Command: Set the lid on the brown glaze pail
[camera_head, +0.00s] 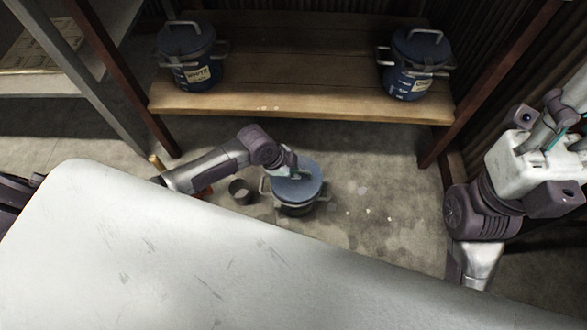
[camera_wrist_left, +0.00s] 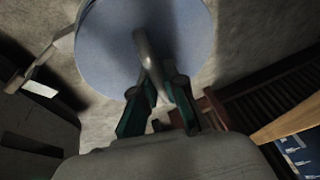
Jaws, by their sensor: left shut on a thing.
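The round blue-grey lid (camera_head: 297,187) has a metal loop handle (camera_wrist_left: 146,52). My left gripper (camera_wrist_left: 157,88) is shut on that handle; in the head view the gripper (camera_head: 299,175) is over the lid's upper part. The lid also fills the top of the left wrist view (camera_wrist_left: 98,50). Below it in the head view is a pail (camera_head: 293,210) on the floor with side handles. The lid is over its mouth; I cannot tell whether it rests on the rim or hovers just above. No label shows on this pail. My right gripper (camera_head: 560,140) is at the right edge, away from the pail.
A wooden shelf (camera_head: 300,108) stands behind, bearing two lidded blue pails, one at the left (camera_head: 196,75) and one at the right (camera_head: 408,84). A small dark cup (camera_head: 240,192) is on the floor left of the pail. The floor (camera_head: 385,195) to the right is clear.

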